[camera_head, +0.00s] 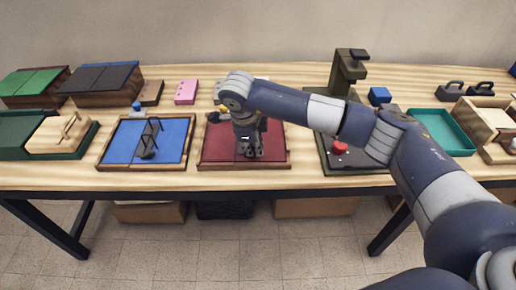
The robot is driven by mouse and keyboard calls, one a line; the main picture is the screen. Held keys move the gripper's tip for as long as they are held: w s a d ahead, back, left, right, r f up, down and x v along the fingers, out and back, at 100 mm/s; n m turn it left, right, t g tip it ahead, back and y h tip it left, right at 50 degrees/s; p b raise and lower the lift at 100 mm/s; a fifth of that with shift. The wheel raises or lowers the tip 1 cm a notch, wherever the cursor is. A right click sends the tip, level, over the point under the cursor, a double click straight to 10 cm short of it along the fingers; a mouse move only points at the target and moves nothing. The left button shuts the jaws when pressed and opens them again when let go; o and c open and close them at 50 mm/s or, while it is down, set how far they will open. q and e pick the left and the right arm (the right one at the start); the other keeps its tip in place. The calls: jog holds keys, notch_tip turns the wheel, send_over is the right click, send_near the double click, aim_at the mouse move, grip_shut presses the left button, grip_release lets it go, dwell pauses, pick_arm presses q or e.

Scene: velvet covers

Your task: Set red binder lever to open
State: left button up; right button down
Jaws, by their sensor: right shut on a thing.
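The red binder (219,147) lies on the table as a flat red panel in a wooden frame, a little left of the middle. My right gripper (250,152) points down over the middle of the red panel, its fingers low and close to the surface. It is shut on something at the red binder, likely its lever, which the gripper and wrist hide. I cannot tell the lever's position. My right arm reaches in from the right, across the back of the red panel. My left gripper is not in view.
A blue panel (120,146) in a wooden frame, with a dark metal lever (149,140), is left of the red binder. A dark board with a red knob (340,147) and a teal tray (441,131) are to the right. A pink block (186,92) stands behind.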

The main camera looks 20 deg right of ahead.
jog(key=h+b, duration=0.1)
jog(key=a+h+b, duration=0.1)
jog(key=h, duration=0.1)
jog(key=w+a+g+h+b, duration=0.1)
jog(key=h, duration=0.1)
jog(key=shift+a+r+n, duration=0.2)
jog(key=shift+r+n, duration=0.1)
jog(key=shift+b, duration=0.3)
jog(key=c, duration=1.5)
grip_release()
jog(key=shift+s, duration=0.1)
jog(key=shift+c, duration=0.2)
jog(key=shift+a+r, duration=0.1)
jog(key=shift+a, duration=0.05)
jog(key=v, duration=1.1)
jog(key=shift+a+r, duration=0.25)
jog(key=shift+a, duration=0.15)
